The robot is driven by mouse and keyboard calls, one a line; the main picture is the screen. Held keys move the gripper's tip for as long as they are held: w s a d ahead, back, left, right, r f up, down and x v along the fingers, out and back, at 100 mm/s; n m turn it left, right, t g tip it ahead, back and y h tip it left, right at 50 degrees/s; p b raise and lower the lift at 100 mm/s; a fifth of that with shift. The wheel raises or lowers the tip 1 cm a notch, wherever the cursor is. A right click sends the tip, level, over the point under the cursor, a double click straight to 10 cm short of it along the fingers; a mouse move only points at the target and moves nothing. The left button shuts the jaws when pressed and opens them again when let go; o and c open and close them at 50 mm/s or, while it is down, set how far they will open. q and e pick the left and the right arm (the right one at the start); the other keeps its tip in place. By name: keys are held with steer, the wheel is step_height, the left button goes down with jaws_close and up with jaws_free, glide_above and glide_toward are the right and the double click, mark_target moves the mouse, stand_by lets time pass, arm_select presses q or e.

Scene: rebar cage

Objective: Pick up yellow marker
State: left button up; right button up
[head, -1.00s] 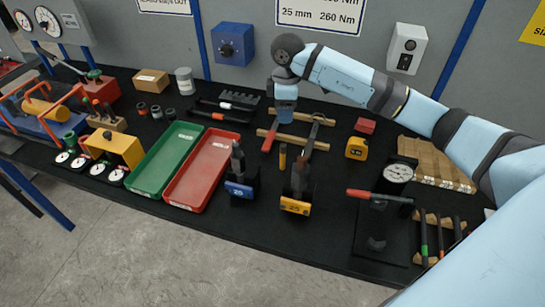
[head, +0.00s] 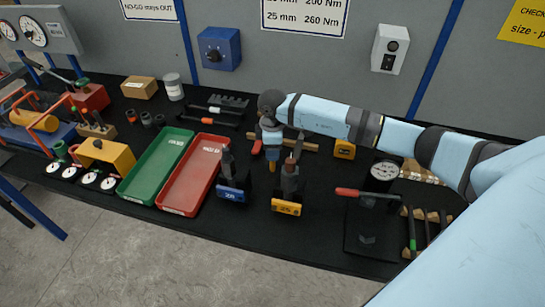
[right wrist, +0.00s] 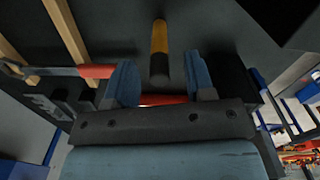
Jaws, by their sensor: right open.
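The yellow marker (right wrist: 159,42), yellow with a black end, lies on the dark table top in the right wrist view. Its black end points back toward the gap between the blue fingers. My right gripper (right wrist: 160,78) is open, with one finger on each side of the line of the marker and nothing held. In the head view, my right gripper (head: 270,146) hangs low over the table, and only a small yellow part of the marker (head: 271,167) shows below it. My left gripper is not in view.
A hammer with a red grip (right wrist: 97,71) and wooden strips (right wrist: 62,28) lie close by. Upright tools with blue (head: 233,194) and yellow (head: 286,207) tags stand in front. Red (head: 197,178) and green (head: 155,170) trays lie left; a press with a red handle (head: 362,193) stands right.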

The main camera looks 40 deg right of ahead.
steer(key=shift+f, duration=0.7)
jaws_close()
steer(key=shift+r, duration=0.1)
